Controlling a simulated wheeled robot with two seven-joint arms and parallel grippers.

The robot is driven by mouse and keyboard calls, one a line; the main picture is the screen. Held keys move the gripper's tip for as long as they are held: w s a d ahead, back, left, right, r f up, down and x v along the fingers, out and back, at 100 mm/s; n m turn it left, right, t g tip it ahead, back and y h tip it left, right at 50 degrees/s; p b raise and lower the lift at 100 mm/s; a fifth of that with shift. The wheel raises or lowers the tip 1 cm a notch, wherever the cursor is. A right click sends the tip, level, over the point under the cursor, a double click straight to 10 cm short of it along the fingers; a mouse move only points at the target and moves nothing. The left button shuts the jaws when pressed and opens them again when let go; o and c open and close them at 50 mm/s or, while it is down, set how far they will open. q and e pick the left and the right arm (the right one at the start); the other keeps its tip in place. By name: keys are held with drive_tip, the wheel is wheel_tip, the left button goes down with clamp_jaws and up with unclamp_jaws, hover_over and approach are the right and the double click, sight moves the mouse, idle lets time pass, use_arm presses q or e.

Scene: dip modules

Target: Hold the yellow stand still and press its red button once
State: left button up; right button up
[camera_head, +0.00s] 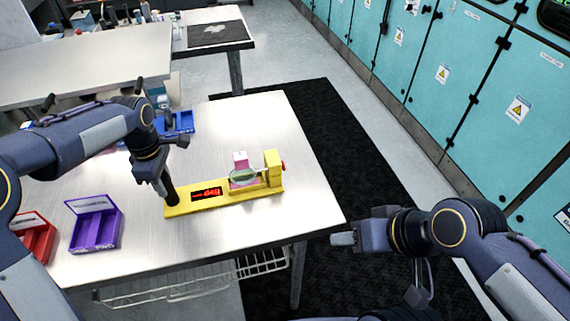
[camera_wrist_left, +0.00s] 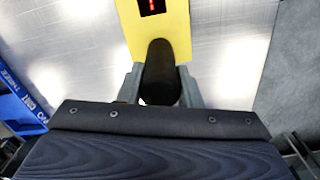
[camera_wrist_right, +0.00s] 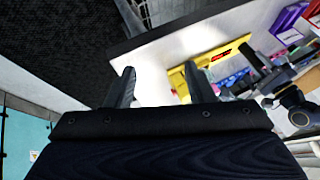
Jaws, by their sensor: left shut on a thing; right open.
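The yellow stand (camera_head: 235,199) lies on the metal table, with a red lit display (camera_head: 207,194) and a raised block (camera_head: 271,168) at its right end. The red button (camera_head: 283,166) is on the outer right side of that block. A round lens (camera_head: 244,175) and a pink and white piece (camera_head: 239,160) sit at the stand. My left gripper (camera_head: 170,194) is shut on the black handle (camera_wrist_left: 160,72) at the stand's left end. My right gripper (camera_head: 343,239) is open and empty, off the table's right edge, apart from the button; the stand shows in its wrist view (camera_wrist_right: 180,84).
A purple box (camera_head: 95,226), a red box (camera_head: 36,238) and a blue box (camera_head: 178,122) stand on the left part of the table. The table (camera_head: 300,205) is bare right of the stand. Teal cabinets (camera_head: 470,80) line the right side.

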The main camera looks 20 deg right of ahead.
idle(0.3)
drive_tip(key=shift+w+r, duration=0.15)
drive_tip(key=shift+r, duration=0.05)
drive_tip(key=c, duration=0.4)
drive_tip(key=w+r+m, duration=0.1)
drive_tip(key=w+d+r+m, duration=0.1)
drive_tip(key=w, duration=0.1)
drive_tip(key=w+r+m+g, duration=0.1)
drive_tip(key=shift+w+d+y, duration=0.3)
clamp_jaws()
drive_tip(key=w+d+f+m+g+y, duration=0.1)
drive_tip(key=w+m, duration=0.3)
drive_tip(key=w, duration=0.4)
drive_tip(key=w+d+f+m+g+y, duration=0.2)
drive_tip(key=w+d+m, duration=0.2)
drive_tip(key=w, duration=0.4)
drive_tip(key=w+d+f+m+g+y, duration=0.1)
drive_tip(key=w+d+f+m, duration=0.1)
drive_tip(key=w+m, duration=0.3)
drive_tip(key=w, duration=0.4)
drive_tip(key=shift+d+f+g+y, duration=0.2)
drive_tip(key=shift+d+g+y, duration=0.05)
drive_tip(key=shift+g+y, duration=0.05)
